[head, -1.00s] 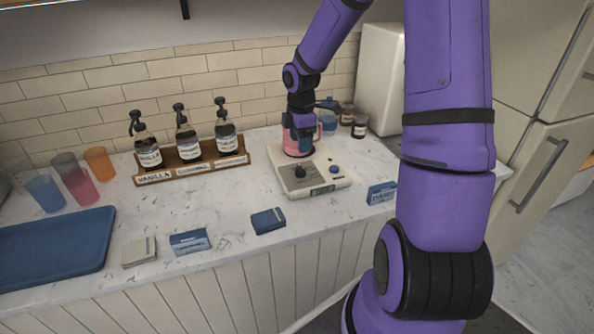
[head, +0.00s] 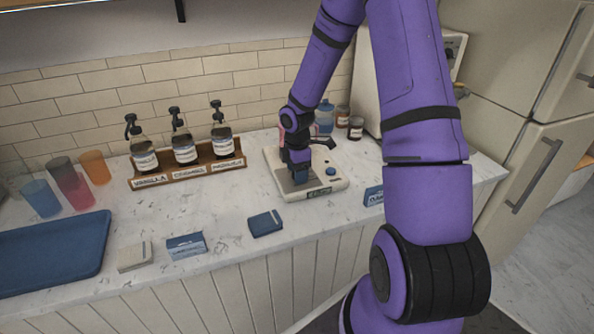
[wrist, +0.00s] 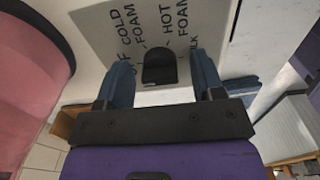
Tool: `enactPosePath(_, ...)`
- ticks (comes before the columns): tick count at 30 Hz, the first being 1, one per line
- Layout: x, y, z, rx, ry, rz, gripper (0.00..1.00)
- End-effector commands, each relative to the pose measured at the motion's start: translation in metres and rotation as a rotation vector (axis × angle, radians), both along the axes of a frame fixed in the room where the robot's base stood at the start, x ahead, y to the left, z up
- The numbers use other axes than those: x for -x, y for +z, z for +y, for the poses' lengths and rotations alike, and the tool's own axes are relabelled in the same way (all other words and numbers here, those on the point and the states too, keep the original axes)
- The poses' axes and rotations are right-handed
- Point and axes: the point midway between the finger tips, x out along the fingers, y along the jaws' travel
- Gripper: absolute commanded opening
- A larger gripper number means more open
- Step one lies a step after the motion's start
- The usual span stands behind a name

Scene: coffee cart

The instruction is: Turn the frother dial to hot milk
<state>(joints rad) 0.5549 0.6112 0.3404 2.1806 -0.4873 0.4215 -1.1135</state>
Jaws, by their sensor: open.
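The frother's pale base (head: 338,184) stands on the counter with a blue button (head: 331,171) and a small display at its front. In the wrist view the black frother dial (wrist: 160,66) sits on a grey label plate (wrist: 100,28) with OFF, COLD FOAM, HOT FOAM and a partly covered MILK label. I cannot tell which label it points to. My gripper (wrist: 162,58) is open, with one blue finger on each side of the dial; contact is not clear. In the head view my gripper (head: 299,177) hides the dial. The pink jug (wrist: 28,85) shows beside it.
A rack (head: 190,175) of syrup bottles stands to the left, with coloured cups and a blue tray (head: 50,252) farther left. Small jars (head: 355,128) stand behind the frother. Small boxes (head: 265,223) line the counter's front.

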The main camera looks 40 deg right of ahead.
Motion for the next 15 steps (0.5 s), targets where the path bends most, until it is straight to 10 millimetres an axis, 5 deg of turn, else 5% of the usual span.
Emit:
enactPosePath(1,0.0,0.0001,-0.0001,0.0,0.0,0.0,0.62)
enactPosePath(8,0.0,0.0002,-0.0001,0.0,0.0,0.0,0.12)
enactPosePath(15,-0.0001,0.0003,-0.0001,0.0,-0.015,0.0,0.12)
